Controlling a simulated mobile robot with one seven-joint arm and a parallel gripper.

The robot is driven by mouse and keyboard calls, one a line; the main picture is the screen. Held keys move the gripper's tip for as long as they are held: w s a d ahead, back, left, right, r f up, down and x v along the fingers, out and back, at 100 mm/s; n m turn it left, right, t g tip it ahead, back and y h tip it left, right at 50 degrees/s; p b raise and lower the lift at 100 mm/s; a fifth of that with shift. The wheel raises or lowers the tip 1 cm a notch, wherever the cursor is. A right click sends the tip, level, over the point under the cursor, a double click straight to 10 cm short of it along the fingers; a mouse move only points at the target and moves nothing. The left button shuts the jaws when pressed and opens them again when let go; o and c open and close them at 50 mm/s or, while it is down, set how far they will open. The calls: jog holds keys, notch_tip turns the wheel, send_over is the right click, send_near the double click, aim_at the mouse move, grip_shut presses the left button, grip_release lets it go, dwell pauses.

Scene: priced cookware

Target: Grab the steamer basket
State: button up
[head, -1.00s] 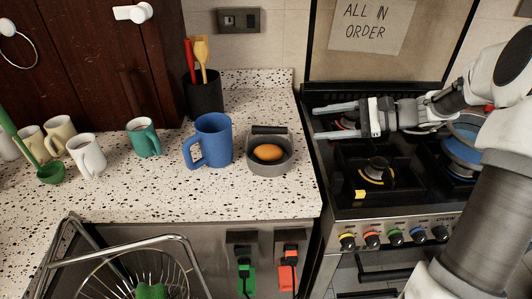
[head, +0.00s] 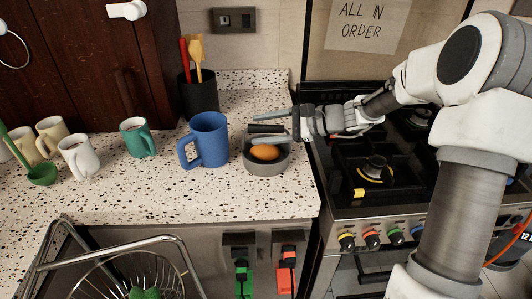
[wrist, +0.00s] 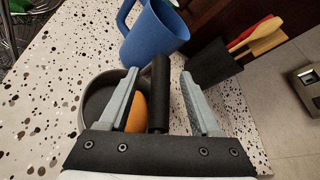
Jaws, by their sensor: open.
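A small round grey basket (head: 266,165) with a black bar handle (head: 268,128) stands on the speckled counter, an orange egg-shaped thing (head: 265,152) inside. I take this for the steamer basket, though its base is hidden. My gripper (head: 245,130) is open and reaches in from the right over its back rim. In the wrist view the black handle (wrist: 160,85) lies between the open fingers (wrist: 158,78), with gaps on both sides. The left finger partly covers the grey basket (wrist: 97,110) and the orange thing (wrist: 138,113).
A blue mug (head: 208,140) stands close left of the basket. A black utensil holder (head: 199,95) is behind it. Green and white mugs stand farther left. The stove (head: 375,190) is to the right. A wire rack (head: 120,250) is at the front left.

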jog(key=shift+w+a, duration=0.1)
jog(key=shift+a, duration=0.05)
grip_shut()
dwell(1.4)
